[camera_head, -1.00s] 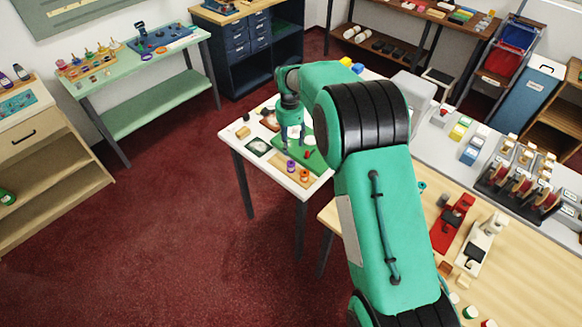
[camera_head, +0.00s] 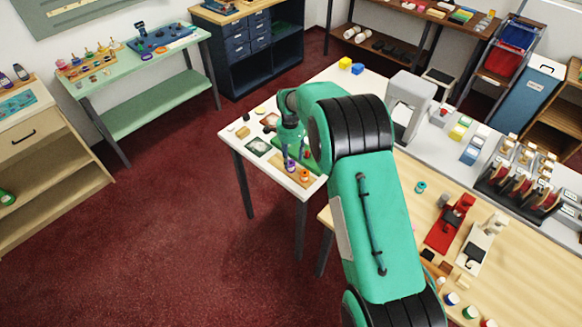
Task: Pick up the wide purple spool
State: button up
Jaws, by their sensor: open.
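A small purple spool (camera_head: 290,166) stands on a tan wooden board near the front of the white table at centre. An orange spool (camera_head: 305,176) stands just to its right. My gripper (camera_head: 294,157) points down at the purple spool, with its fingers open. One dark finger shows right at the top of the purple spool and partly covers it. At this size I cannot tell whether the finger touches it or how far down the fingers reach.
My green arm hides the table's right part. A wooden counter (camera_head: 405,178) with a red device (camera_head: 449,225) lies to the right. Open red floor lies left.

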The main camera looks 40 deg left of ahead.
aim_at(291, 163)
jog(key=shift+f, duration=0.1)
jog(key=shift+d+f, duration=0.2)
jog(key=shift+f, duration=2.3)
jog(key=c, duration=1.1)
